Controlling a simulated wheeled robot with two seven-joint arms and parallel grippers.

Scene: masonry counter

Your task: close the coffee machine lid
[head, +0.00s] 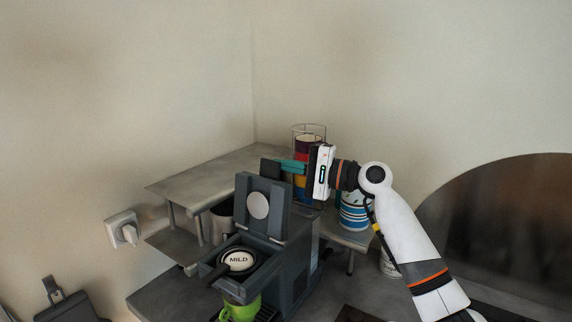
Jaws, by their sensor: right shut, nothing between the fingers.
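The dark grey coffee machine (292,270) stands on the counter. Its lid (262,207) is open and stands upright at the back, with a pale round disc on its inner face. A pod marked "MILD" (238,260) sits in the open chamber. A green cup (240,310) is under the front of the machine. My right gripper (284,166) is behind and above the lid, its teal fingers shut with nothing between them. The fingertips are close to the lid's top edge; I cannot tell whether they touch. My left gripper is not in view.
A grey two-tier shelf (190,180) stands behind the machine at the left. A stack of coloured cups in a wire holder (309,135) and a blue-and-white striped cup (354,216) are near my right gripper. A wall socket with plug (124,230) is at the left.

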